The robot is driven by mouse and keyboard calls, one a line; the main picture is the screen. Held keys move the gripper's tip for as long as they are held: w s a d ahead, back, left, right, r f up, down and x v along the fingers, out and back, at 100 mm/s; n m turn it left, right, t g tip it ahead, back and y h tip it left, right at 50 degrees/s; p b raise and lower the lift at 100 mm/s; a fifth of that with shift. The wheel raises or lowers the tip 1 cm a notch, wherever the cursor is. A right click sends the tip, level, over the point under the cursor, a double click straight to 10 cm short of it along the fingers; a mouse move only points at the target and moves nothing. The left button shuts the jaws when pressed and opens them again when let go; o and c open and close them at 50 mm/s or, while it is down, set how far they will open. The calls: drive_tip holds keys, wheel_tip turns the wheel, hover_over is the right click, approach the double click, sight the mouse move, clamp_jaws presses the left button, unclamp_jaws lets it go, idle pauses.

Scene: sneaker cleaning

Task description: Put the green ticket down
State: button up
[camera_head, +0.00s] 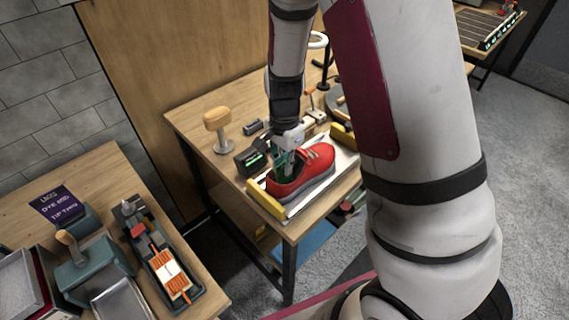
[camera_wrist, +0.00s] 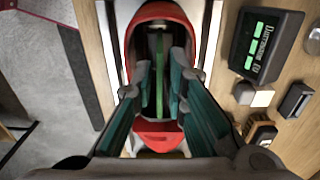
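A red shoe (camera_head: 317,166) with a grey sole sits on a white tray (camera_head: 335,177) on the wooden bench. In the wrist view, the shoe's red rim (camera_wrist: 163,12) surrounds its dark opening. The green ticket (camera_wrist: 159,75) shows as a thin, nearly edge-on strip inside that opening, between my fingers. My gripper (camera_head: 283,163) points down into the shoe opening. In the wrist view, my gripper (camera_wrist: 161,80) has its teal fingers apart, with a narrow gap on each side of the ticket. The ticket's lower edge is hidden, so what it rests on cannot be seen.
A black device with a lit green display (camera_head: 251,160) stands left of the shoe. Yellow blocks (camera_head: 265,199) flank the tray. A wooden-topped stand (camera_head: 217,124) is farther back. Another bench at left holds a teal box (camera_head: 95,262) and a caddy with orange-striped items (camera_head: 170,275).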

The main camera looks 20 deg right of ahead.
wheel_tip(320, 180, up, 11)
drive_tip(key=s+r+n+t, duration=0.5)
drive_tip(key=s+r+n, duration=0.8)
drive_tip(key=s+r, duration=0.4)
drive_tip(key=shift+s+n, duration=0.3)
drive_tip(key=shift+s, duration=1.05)
